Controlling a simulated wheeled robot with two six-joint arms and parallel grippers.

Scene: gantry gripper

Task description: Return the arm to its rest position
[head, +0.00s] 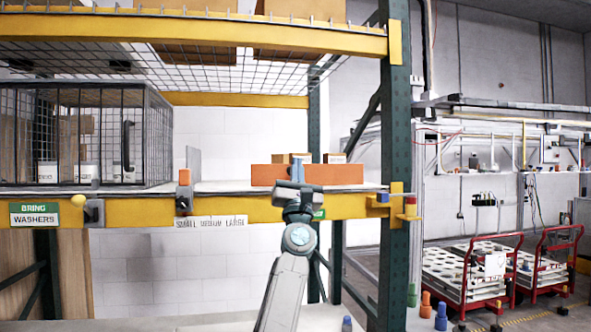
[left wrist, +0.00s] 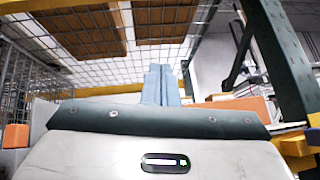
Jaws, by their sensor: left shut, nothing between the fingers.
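My left arm rises from the bottom middle of the head view. Its left gripper (head: 298,171) points upward in front of the shelf (head: 232,209), by the orange bin (head: 340,174). The blue-grey fingers are together with nothing between them. The left wrist view shows the same shut fingers (left wrist: 160,84) pointing up toward the wire mesh overhead. My right gripper is not seen in either view.
A wire cage (head: 125,135) stands on the shelf at left. A green upright (head: 397,150) with yellow brackets stands right of the arm. Cardboard boxes (head: 300,12) sit on the upper shelf. Red carts (head: 470,280) stand at far right.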

